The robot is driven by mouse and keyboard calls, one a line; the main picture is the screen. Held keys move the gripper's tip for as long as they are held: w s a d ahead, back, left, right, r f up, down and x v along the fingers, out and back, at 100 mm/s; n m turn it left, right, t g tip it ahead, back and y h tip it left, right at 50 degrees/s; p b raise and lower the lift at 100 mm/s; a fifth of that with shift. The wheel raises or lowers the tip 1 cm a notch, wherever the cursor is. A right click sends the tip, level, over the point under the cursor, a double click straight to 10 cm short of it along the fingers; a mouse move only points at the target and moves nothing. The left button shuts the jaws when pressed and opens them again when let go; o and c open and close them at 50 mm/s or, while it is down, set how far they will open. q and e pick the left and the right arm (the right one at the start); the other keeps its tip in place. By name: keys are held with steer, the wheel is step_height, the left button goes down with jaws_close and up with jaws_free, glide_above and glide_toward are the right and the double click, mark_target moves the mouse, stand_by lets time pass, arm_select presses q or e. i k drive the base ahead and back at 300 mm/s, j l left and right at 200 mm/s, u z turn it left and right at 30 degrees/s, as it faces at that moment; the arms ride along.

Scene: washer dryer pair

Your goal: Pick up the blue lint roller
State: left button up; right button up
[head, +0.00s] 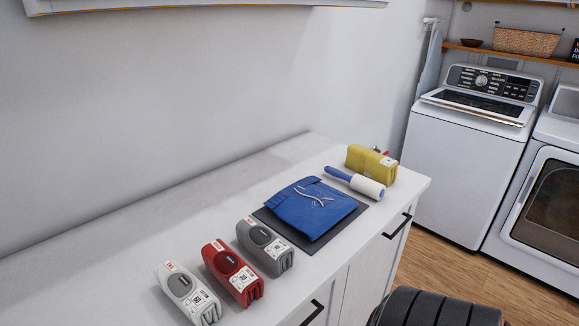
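The blue lint roller (354,182) lies on the white counter near its right end. Its blue handle points to the back left and its white roll to the front right. It lies between a folded blue cloth item (304,212) and a yellow block-shaped object (369,163), close to both. Neither of my grippers shows in the head view.
The blue cloth lies on a dark mat (345,225). Grey (264,246), red (232,271) and white (187,294) block-shaped objects stand along the counter's front. A washer (465,150) and dryer (545,200) stand at right. The counter's back left is clear.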

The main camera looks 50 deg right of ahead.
mark_target(368, 187)
steer(key=k+l+u, duration=0.45)
steer(key=l, duration=0.3)
steer(key=k+l+u, duration=0.4)
steer(key=l, duration=0.25)
steer(key=k+l+u, duration=0.45)
steer(key=k+l, duration=0.05)
steer(key=k, duration=0.05)
